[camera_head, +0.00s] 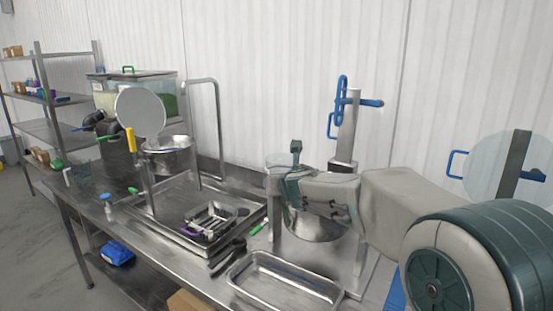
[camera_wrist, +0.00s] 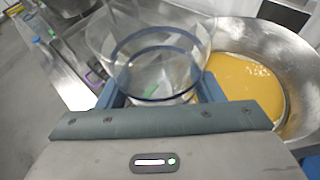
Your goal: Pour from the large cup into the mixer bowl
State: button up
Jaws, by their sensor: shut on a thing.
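The large cup (camera_head: 277,162) is clear, with dark ring bands. It also shows in the wrist view (camera_wrist: 150,62), where it looks empty and its mouth faces the camera side. My gripper (camera_head: 291,184) is shut on the cup, with blue fingers on both sides of it in the wrist view (camera_wrist: 160,95). The steel mixer bowl (camera_head: 314,227) is below my gripper, partly hidden by my arm. In the wrist view the mixer bowl (camera_wrist: 252,36) lies to the right of the cup and holds a yellow-brown mass. I cannot tell the cup's exact tilt.
A steel tray (camera_head: 284,283) lies in front of the mixer. A steel pot (camera_head: 168,158) and a clear tank (camera_head: 135,90) stand farther back. The mixer's column (camera_head: 349,130) rises behind my arm.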

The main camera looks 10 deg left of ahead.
jog(key=shift+s+f+v, duration=0.1)
jog(key=shift+f+v, duration=0.05)
jog(key=shift+v, duration=0.85)
jog(key=shift+s+f+v, duration=0.1)
jog(key=shift+f+v, duration=0.05)
jog(key=shift+v, duration=0.8)
jog(key=shift+f+v, duration=0.15)
jog(key=shift+v, duration=0.85)
